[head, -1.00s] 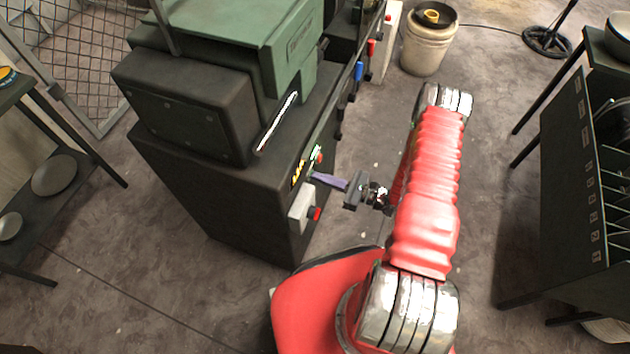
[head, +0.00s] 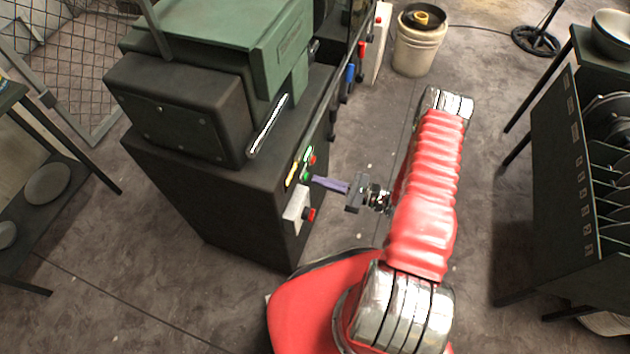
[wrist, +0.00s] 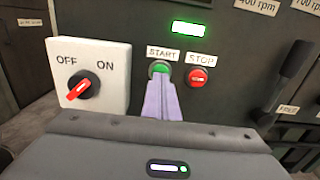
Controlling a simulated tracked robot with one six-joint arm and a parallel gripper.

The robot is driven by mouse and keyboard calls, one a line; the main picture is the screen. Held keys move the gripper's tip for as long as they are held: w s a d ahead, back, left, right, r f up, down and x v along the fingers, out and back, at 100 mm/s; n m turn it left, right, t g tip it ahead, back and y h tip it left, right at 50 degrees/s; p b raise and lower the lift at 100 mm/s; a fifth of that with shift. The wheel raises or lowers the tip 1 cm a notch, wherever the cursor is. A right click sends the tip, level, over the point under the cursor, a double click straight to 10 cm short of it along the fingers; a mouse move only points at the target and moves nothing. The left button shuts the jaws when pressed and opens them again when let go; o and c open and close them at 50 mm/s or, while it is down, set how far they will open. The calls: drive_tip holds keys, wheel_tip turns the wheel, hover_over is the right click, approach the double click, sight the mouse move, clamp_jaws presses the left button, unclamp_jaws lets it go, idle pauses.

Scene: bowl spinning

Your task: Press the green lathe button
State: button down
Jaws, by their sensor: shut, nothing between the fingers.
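The green START button (wrist: 160,67) is on the dark front panel of the lathe (head: 185,195), below its label. In the head view the green button (head: 305,176) shows just left of my fingertips. My gripper (head: 314,180) is shut and empty, its purple fingers pointing at the panel. In the wrist view the fingertips (wrist: 160,82) overlap the lower part of the green button. Whether they touch it I cannot tell. The red STOP button (wrist: 199,77) is just to the right. A small display (wrist: 188,28) above glows green.
A white box with a red OFF/ON knob (wrist: 82,86) sticks out left of the buttons. A black lever (wrist: 290,75) stands to the right. A bucket (head: 420,50) stands behind, and a dark rack (head: 560,180) is at the right. Floor between is clear.

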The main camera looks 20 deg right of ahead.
drive_tip(key=v, duration=1.1)
drive_tip(key=shift+d+f, duration=0.1)
idle(0.6)
